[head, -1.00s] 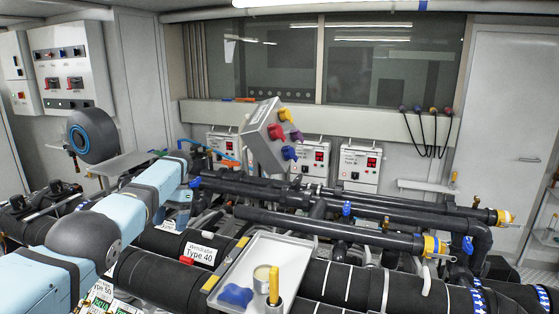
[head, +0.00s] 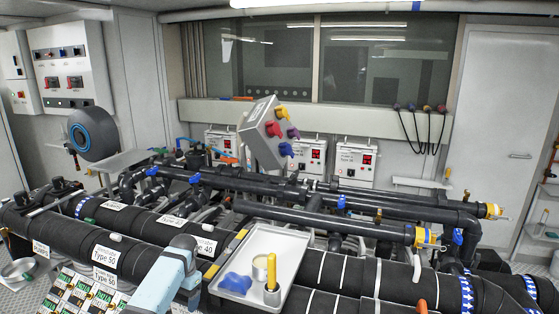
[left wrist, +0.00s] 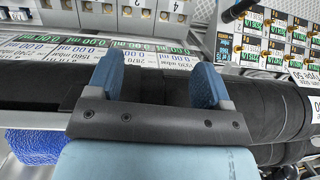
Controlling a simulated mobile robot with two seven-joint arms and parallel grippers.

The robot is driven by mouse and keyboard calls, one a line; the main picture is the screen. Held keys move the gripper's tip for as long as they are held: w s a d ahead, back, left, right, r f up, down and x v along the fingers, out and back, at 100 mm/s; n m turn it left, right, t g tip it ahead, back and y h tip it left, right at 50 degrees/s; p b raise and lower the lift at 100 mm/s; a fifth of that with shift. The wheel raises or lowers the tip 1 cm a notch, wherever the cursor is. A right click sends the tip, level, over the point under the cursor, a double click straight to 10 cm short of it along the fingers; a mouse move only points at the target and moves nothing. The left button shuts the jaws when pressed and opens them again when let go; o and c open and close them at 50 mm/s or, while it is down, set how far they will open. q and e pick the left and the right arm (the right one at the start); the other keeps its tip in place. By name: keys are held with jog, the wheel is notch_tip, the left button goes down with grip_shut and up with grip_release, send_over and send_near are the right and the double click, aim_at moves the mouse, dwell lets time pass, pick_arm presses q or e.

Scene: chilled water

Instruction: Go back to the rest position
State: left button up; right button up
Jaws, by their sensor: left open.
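My left gripper (left wrist: 155,76) shows in the left wrist view, with its two blue fingers spread apart and nothing between them. Black pipes and labelled panels with green displays lie beyond the fingers. In the head view my light-blue left arm is bent low at the bottom, left of the grey tray (head: 232,297); I cannot make out its fingers there. My right arm and gripper are not in view.
The tray holds a blue piece (head: 235,283), a tin and a yellow-handled tool (head: 271,272). Thick black pipes (head: 345,285) run across the front. A tilted box with coloured knobs (head: 266,135) stands behind them. White control boxes (head: 355,164) are at the back wall.

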pick_arm(q)
jog(key=s+d+f+t+h, duration=0.1)
jog(key=s+f, duration=0.3)
jog(key=s, duration=0.7)
jog(key=s+d+f+t, duration=0.15)
jog(key=s+f, duration=0.25)
jog(key=s, duration=0.8)
jog(key=s+r+n+t, duration=0.1)
jog(key=s+r, duration=0.3)
jog(key=s, duration=0.3)
jog(key=s+a+r+t, duration=0.1)
jog(key=s+r, duration=0.2)
jog(key=s, duration=0.5)
jog(key=s+r+n+t, duration=0.1)
jog(key=s+r, duration=0.3)
jog(key=s, duration=0.3)
jog(key=w+d+f+t+h, duration=0.1)
jog(key=w+d+f+t, duration=0.1)
jog(key=f, duration=0.5)
jog(key=w+d+f+t+h, duration=0.2)
jog(key=w+d+f+t, duration=0.1)
jog(key=f, duration=0.5)
jog(key=shift+w+d+t, duration=0.2)
jog(key=shift+d+t, duration=0.3)
jog(key=shift+t, duration=0.65)
jog(key=shift+r, duration=0.1)
